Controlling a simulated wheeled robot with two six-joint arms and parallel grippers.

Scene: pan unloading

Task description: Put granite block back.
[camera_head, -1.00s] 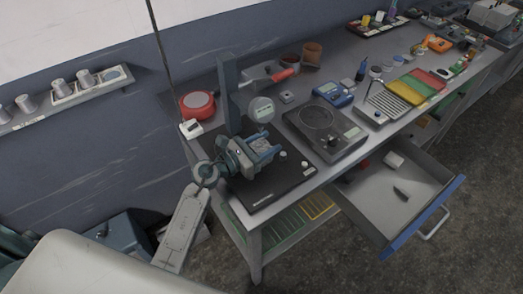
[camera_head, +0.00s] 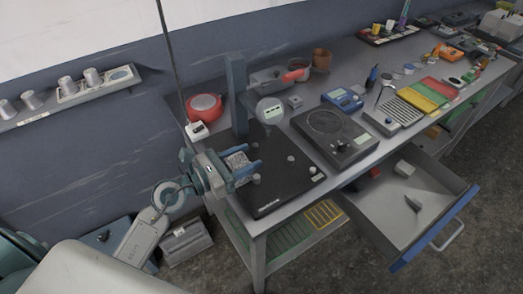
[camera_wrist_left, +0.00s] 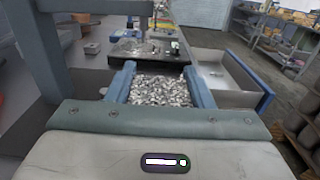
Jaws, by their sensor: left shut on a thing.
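My left gripper (camera_head: 243,170) is shut on the granite block (camera_head: 237,161), a speckled grey block held between its two blue fingers. The block also fills the gap between the fingers in the left wrist view (camera_wrist_left: 160,91). In the head view the gripper is over the left edge of the black base plate (camera_head: 285,183) of a gauge stand. The stand has a blue-grey column (camera_head: 237,95) and a round dial (camera_head: 269,110). I cannot tell how high the block is above the plate. My right gripper is not in view.
An open drawer (camera_head: 440,215) with a blue front juts out at the right and holds small objects. A dark scale (camera_head: 334,135) stands right of the stand. A red round tape (camera_head: 204,107) lies at the bench's left. A wall shelf (camera_head: 80,100) holds several metal weights.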

